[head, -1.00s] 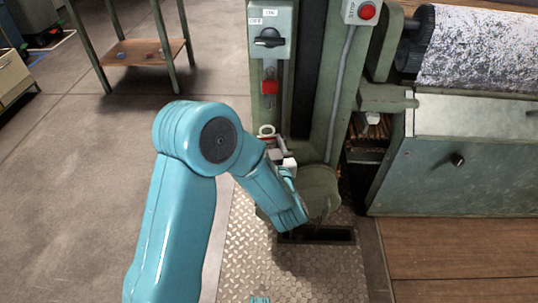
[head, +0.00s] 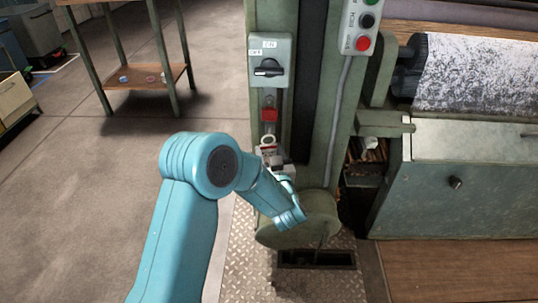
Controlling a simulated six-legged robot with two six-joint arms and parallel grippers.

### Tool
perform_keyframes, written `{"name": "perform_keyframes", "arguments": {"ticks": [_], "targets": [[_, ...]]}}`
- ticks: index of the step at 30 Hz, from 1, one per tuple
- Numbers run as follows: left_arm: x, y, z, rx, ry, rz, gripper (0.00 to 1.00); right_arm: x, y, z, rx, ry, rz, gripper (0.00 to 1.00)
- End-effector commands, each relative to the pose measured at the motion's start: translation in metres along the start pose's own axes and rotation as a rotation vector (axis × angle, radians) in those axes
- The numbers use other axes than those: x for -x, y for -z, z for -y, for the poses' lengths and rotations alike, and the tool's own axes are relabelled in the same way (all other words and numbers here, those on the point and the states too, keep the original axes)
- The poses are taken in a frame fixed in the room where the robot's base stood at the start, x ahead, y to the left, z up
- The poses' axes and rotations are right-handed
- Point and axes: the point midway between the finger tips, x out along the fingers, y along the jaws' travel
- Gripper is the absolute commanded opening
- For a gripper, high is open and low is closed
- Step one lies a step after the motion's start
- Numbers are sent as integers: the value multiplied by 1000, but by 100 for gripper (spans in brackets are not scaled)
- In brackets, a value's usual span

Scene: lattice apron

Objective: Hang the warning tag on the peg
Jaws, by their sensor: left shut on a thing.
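My left gripper (head: 272,160) is at the front of the green machine column, partly hidden by its own wrist. It is shut on the warning tag (head: 268,150), a small red and white piece with a pale ring at its top. The ring is a little below a red padlock-like block (head: 269,114), which hangs under the grey switch box (head: 269,62). The tag looks roughly upright. I cannot make out the peg clearly, nor whether the ring touches anything. My right gripper is not in view.
A rounded green housing (head: 300,222) bulges below the gripper. The machine's green cabinet (head: 455,190) stands right.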

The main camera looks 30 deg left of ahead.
Motion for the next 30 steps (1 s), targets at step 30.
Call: {"name": "perform_keyframes", "arguments": {"ticks": [30], "targets": [[6, 0, 0, 0, 0, 0, 16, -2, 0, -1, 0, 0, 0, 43]]}}
